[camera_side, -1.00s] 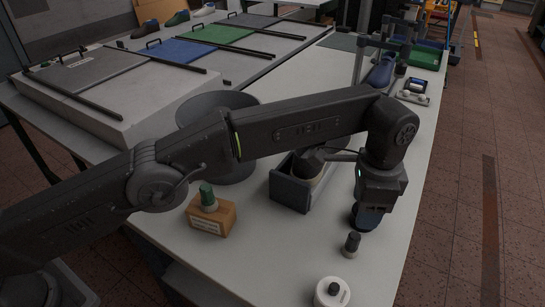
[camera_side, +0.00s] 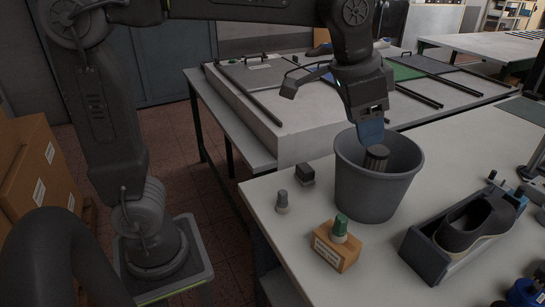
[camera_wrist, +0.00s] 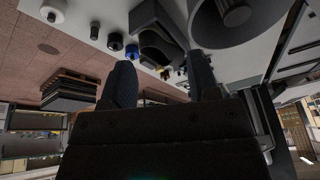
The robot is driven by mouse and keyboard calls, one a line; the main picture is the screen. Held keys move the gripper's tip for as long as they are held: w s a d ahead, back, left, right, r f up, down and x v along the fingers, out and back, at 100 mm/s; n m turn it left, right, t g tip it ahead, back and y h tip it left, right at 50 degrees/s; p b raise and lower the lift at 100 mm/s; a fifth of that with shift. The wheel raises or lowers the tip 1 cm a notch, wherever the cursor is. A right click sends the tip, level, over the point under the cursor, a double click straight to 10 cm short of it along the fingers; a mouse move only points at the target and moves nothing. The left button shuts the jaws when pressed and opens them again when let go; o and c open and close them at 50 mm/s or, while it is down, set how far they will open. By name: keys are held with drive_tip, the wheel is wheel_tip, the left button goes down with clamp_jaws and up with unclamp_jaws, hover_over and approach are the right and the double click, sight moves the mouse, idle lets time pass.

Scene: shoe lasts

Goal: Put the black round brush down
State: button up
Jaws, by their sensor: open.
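My gripper (camera_side: 370,135), with blue fingers, hangs just above the rim of a grey bin (camera_side: 365,195). In the wrist view its two fingers (camera_wrist: 160,82) stand apart with nothing seen between them. A dark ribbed cylinder (camera_side: 376,157) shows in the bin's mouth, just below the fingers in the side view. It also shows in the wrist view (camera_wrist: 236,12), to the right of the fingers. I cannot tell for sure whether it is the black round brush.
A wooden block (camera_side: 336,251) with a green-topped piece (camera_side: 340,226) stands in front of the bin. A grey knobbed piece (camera_side: 282,203) and a small black block (camera_side: 305,174) are left of it. A dark shoe form (camera_side: 476,223) lies in a cradle (camera_side: 428,257) at right.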

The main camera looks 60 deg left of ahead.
drive_tip(key=s+a+f+n+t, duration=0.1)
drive_tip(key=s+a+f+n, duration=0.1)
drive_tip(key=s+a+f, duration=0.2)
drive_tip(key=s+a+f+n+t, duration=0.1)
drive_tip(key=s+a+f, duration=0.3)
drive_tip(key=s, duration=0.7)
drive_tip(key=shift+s+a+n+y, duration=0.35)
drive_tip(key=shift+a+n, duration=0.25)
drive_tip(key=shift+n, duration=0.3)
